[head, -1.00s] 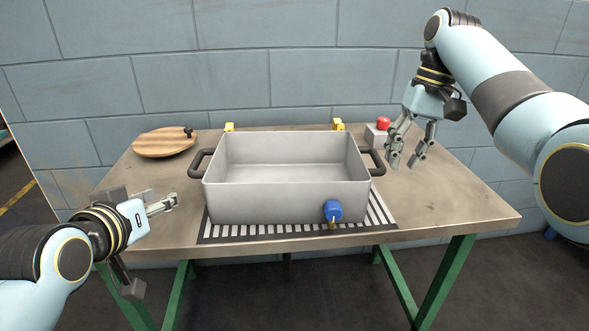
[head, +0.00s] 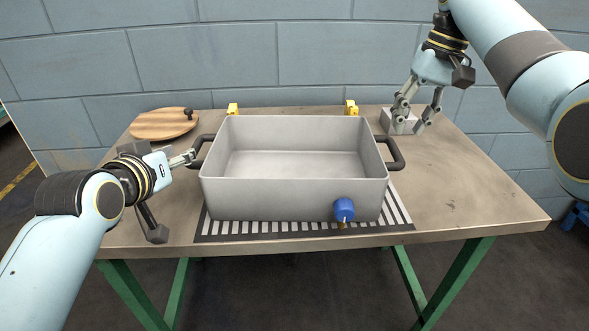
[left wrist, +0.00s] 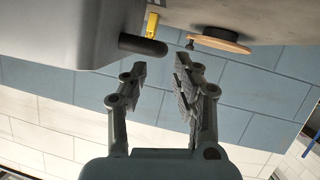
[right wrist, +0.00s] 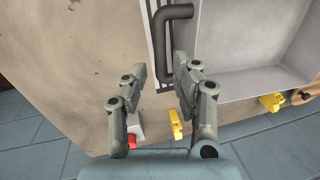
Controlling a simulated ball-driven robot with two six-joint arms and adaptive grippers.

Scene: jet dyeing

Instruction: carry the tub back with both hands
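The grey open-topped tub (head: 290,195) stands on the table, empty, with a blue knob (head: 344,209) on its front. Its dark left handle (head: 198,150) is right by my left gripper (head: 188,158). In the left wrist view that gripper (left wrist: 162,78) is open, with the handle (left wrist: 142,45) just beyond the fingertips and nothing between them. The dark right handle (head: 395,152) is free. My right gripper (head: 415,120) is open and empty, behind and right of that handle. In the right wrist view the handle (right wrist: 175,25) lies ahead of the open fingers (right wrist: 160,68).
A striped mat (head: 270,230) lies under the tub. Two yellow blocks (head: 233,109) (head: 351,107) stand behind it. A round wooden lid (head: 160,124) lies back left. A grey box (head: 388,122) with a red button (right wrist: 131,141) is by my right gripper. The table's right side is clear.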

